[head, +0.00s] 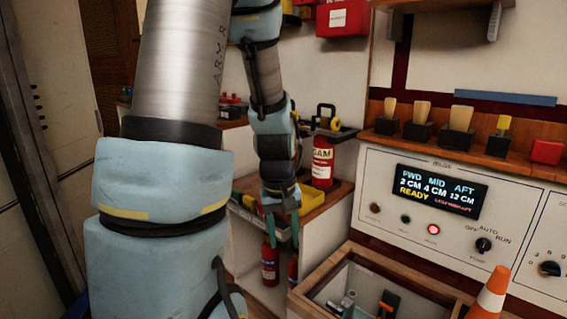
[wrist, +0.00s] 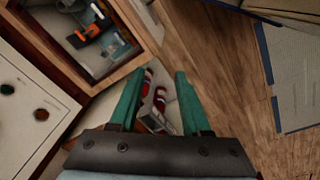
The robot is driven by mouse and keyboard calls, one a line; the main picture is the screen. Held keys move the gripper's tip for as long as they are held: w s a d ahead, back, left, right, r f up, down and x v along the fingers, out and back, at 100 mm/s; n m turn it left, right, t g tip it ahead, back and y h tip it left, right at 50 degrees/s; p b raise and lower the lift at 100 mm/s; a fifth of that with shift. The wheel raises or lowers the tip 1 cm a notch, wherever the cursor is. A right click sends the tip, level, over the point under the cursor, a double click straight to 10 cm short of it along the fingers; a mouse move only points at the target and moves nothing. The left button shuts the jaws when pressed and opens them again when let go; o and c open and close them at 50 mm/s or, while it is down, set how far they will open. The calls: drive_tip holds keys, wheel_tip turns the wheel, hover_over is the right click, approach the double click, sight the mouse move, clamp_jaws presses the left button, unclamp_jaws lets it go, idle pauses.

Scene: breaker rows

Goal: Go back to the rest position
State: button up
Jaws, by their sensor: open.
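My gripper (head: 281,229) hangs at the end of my bent arm, left of the control panel (head: 470,215) and in front of a low shelf. In the wrist view my gripper (wrist: 155,92) shows two green fingers spread apart with nothing held between them. Red extinguishers show beyond and below the fingers in the wrist view. My arm's large blue and metal links cover much of the left half of the head view.
A wooden-framed bin (head: 325,270) with tools stands in front of the panel. An orange cone (head: 490,297) is at the lower right. A red extinguisher (head: 322,162) stands on the shelf behind my gripper. The wrist view shows open wooden floor (wrist: 225,75) to the right.

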drive_tip(key=s+a+r+m+p, duration=0.1)
drive_tip(key=s+a+r+m, duration=0.3)
drive_tip(key=a, duration=0.3)
wheel_tip(320, 180, up, 19)
drive_tip(key=n+p, duration=0.1)
drive_tip(key=p, duration=1.8)
drive_tip(key=shift+r+t+y, duration=0.2)
drive_tip(key=shift+t+y, duration=0.1)
drive_tip(key=shift+d, duration=0.1)
